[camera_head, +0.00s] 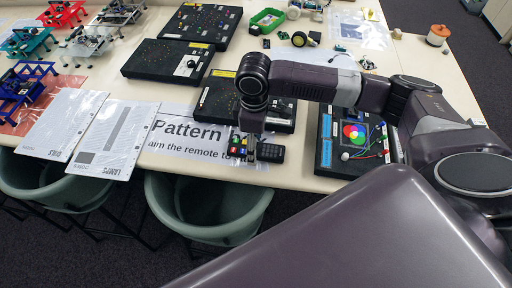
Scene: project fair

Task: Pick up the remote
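The remote (271,153) is small and black with a grid of buttons. It lies near the front edge of the white table, at the right end of the "Pattern" sheet. My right gripper (247,152) points down at the remote's left end. It is very close to the remote, and I cannot tell whether they touch. The fingertips are small and partly mixed with coloured bits behind them, so their opening is unclear. My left gripper is not in view.
Black boards (168,61) stand behind, and a board with a colour wheel (352,143) is right of the remote. Printed sheets (113,138) and coloured stands lie left. Green chairs (207,207) sit against the table front.

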